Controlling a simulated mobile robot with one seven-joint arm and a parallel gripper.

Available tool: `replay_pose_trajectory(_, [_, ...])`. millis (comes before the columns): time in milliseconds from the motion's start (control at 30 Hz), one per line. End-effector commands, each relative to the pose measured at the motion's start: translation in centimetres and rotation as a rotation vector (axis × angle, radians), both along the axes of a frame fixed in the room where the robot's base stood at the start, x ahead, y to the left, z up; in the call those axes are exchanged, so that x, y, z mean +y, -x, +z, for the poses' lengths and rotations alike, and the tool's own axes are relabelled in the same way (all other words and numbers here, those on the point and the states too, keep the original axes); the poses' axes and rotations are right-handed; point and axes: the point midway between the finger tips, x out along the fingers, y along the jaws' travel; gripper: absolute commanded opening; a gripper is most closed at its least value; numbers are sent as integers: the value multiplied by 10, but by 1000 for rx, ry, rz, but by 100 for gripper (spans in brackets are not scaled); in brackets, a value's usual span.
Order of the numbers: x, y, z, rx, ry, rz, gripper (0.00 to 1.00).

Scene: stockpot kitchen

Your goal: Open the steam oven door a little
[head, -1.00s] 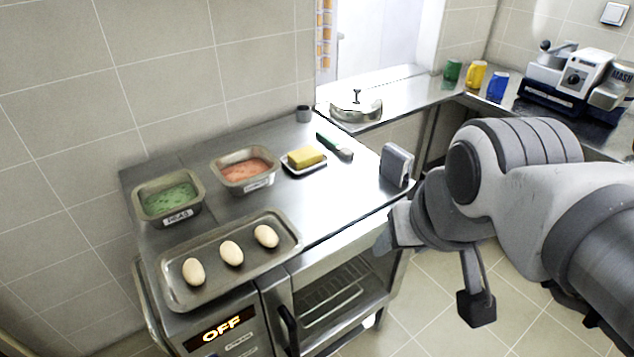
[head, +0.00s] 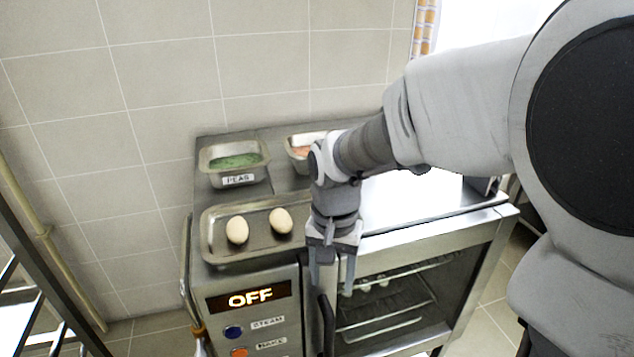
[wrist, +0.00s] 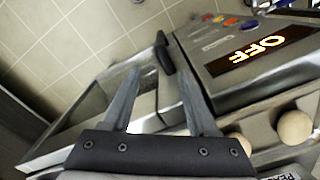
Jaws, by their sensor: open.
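The steam oven has a control panel (head: 250,322) with a lit OFF display. To its right is the glass-fronted door (head: 478,262), with wire racks showing through; it looks shut. The dark upright door handle (head: 326,322) is at the door's left edge, and it also shows in the wrist view (wrist: 163,52). My gripper (head: 331,284) points down in front of the oven, its two fingers apart and empty. In the head view they are just above the handle's upper part. In the wrist view the handle lies just beyond the fingertips (wrist: 157,72), and I see no contact.
On the oven top are a tray (head: 213,243) with eggs, a peas pan (head: 206,178) and another pan (head: 291,158) partly behind my arm. A metal rack (head: 35,240) stands at the left. Tiled floor (head: 492,318) is clear at the right.

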Motion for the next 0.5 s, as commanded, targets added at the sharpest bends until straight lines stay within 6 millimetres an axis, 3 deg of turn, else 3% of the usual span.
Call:
replay_pose_trajectory(167, [1,-1,-16,7,2,-3,59])
replay_pose_trajectory(500, [1,0,-87,8,3,-2,59])
